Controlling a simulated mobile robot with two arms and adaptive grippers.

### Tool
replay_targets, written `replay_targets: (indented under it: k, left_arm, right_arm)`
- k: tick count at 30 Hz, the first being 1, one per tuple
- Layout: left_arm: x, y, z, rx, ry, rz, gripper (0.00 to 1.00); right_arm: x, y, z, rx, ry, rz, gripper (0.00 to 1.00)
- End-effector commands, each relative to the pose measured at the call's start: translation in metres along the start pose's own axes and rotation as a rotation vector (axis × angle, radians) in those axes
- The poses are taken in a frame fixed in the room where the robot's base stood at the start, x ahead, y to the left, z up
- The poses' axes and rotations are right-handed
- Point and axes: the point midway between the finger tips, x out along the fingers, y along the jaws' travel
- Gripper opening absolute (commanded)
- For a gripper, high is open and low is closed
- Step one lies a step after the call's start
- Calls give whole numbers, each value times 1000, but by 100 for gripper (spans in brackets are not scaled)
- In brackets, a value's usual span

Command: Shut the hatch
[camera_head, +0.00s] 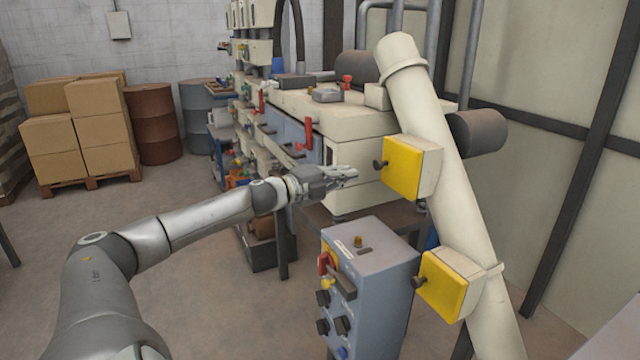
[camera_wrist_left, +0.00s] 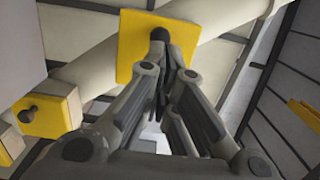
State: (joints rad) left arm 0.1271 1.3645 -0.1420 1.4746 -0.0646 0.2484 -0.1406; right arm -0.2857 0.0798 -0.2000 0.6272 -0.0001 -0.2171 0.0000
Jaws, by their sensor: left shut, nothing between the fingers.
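Two yellow hatches with dark knobs sit on cream boxes along a slanted cream pipe (camera_head: 440,140). The upper hatch (camera_head: 402,170) faces my left gripper, and the lower hatch (camera_head: 443,288) is below it. Both look flat against their boxes; a small gap cannot be ruled out. My left gripper (camera_head: 350,175) is shut and empty, just left of the upper hatch and its knob (camera_head: 379,164). In the left wrist view, the fingertips (camera_wrist_left: 165,77) overlap a yellow hatch (camera_wrist_left: 136,42) just below its knob (camera_wrist_left: 158,35); contact cannot be told. My right gripper is not in view.
A grey control box (camera_head: 370,275) with knobs stands below my left gripper, left of the lower hatch. A cream machine (camera_head: 330,120) stands behind. Cardboard boxes (camera_head: 95,115) and drums (camera_head: 152,122) are at the back left. The floor at left is open.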

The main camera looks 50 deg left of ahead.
Motion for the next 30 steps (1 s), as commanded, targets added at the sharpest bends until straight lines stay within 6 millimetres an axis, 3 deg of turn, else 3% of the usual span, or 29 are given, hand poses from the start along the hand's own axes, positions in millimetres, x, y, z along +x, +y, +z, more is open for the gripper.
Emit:
replay_targets:
  k: [12, 30]
  left_arm:
    - [-16, 3, 0, 2, 3, 5, 0]
    - [-44, -2, 3, 0, 4, 3, 0]
  right_arm:
    - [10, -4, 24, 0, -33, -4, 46]
    - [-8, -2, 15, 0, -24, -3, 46]
